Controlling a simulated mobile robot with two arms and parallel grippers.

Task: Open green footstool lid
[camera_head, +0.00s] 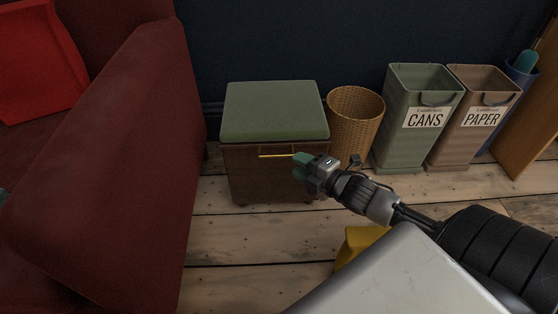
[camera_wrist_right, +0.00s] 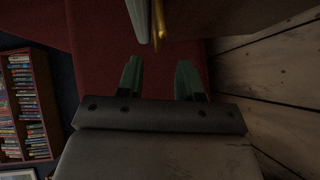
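The footstool has a green cushioned lid (camera_head: 274,108) on a dark wooden box (camera_head: 262,182), and the lid lies flat and shut. A thin brass handle (camera_head: 274,156) runs along the upper front of the box. My right gripper (camera_head: 300,164), with green fingertips, is at the right end of the handle in the head view. In the right wrist view the two fingers (camera_wrist_right: 158,78) are apart with nothing between them. The brass bar (camera_wrist_right: 159,20) shows beyond the fingertips, near the middle of the gap. My left gripper is not in view.
A red sofa (camera_head: 120,150) stands left of the footstool. A wicker basket (camera_head: 354,115), a green CANS bin (camera_head: 405,145) and a brown PAPER bin (camera_head: 455,145) stand to the right. A yellow object (camera_head: 357,242) lies on the floor near my arm. Floor before the footstool is clear.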

